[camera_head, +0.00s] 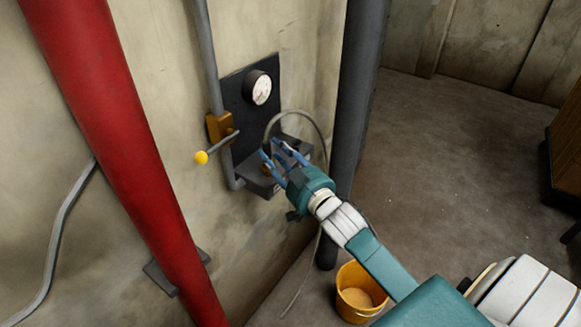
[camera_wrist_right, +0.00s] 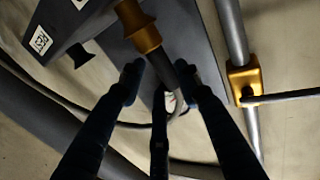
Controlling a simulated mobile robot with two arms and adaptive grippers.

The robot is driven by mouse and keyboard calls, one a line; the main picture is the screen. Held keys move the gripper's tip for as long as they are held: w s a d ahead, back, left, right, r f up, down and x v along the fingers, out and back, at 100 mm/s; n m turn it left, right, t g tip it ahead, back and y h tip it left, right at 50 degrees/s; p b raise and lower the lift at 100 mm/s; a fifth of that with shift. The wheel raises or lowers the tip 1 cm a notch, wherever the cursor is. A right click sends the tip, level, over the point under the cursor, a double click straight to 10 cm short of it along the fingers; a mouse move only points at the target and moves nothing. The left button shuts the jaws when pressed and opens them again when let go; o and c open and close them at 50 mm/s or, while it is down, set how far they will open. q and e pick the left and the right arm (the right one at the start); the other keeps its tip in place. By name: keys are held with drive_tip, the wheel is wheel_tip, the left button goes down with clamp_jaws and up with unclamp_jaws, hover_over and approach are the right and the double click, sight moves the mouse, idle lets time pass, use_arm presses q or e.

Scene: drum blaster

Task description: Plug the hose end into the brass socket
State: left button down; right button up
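The brass socket (camera_wrist_right: 140,28) shows at the top of the right wrist view, beside the dark box. The grey hose end (camera_wrist_right: 172,72) is in line with it and meets its mouth; how deep it sits I cannot tell. The thin grey hose (camera_head: 297,112) loops up from the fitting and down to the right in the head view. My right gripper (camera_head: 277,152) is at the panel's small shelf, its fingers spread around the hose end. In the right wrist view the gripper (camera_wrist_right: 158,76) looks open, with gaps between its fingers. My left gripper is not in view.
A black panel with a gauge (camera_head: 258,87) is on the wall. A brass valve (camera_head: 219,126) with a yellow-knobbed lever (camera_head: 201,157) is left of it. A red pipe (camera_head: 120,130) and a dark post (camera_head: 357,90) flank the area. A yellow bucket (camera_head: 358,292) stands on the floor.

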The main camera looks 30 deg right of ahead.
drive_tip(key=s+p, duration=0.2)
drive_tip(key=s, duration=0.5)
drive_tip(key=shift+s, duration=0.4)
idle(0.5)
drive_tip(key=s+f+g+b, duration=0.1)
drive_tip(key=s+f+g, duration=0.2)
drive_tip(key=f, duration=1.3)
drive_tip(key=s+f+g+b, duration=0.2)
drive_tip(key=f+g, duration=0.1)
drive_tip(key=f, duration=1.3)
drive_tip(key=s+a+f+g+b, duration=0.1)
drive_tip(key=s+f+g, duration=0.2)
drive_tip(key=s+f, duration=0.6)
drive_tip(key=s+a+f+g+b, duration=0.15)
drive_tip(key=s+f, duration=0.45)
drive_tip(key=f, duration=0.7)
drive_tip(key=s+a+f+g, duration=0.2)
drive_tip(key=s+f, duration=0.2)
drive_tip(key=s, duration=0.4)
drive_tip(key=s+a+f+n+g, duration=0.1)
drive_tip(key=s+a+f+g, duration=0.1)
drive_tip(key=s+f, duration=0.3)
drive_tip(key=s+a+f+n+g+b, duration=0.1)
drive_tip(key=s+f, duration=0.4)
drive_tip(key=s, duration=0.7)
drive_tip(key=shift+a+f+g, duration=0.25)
drive_tip(key=shift+a+g, duration=0.15)
drive_tip(key=shift+g, duration=0.35)
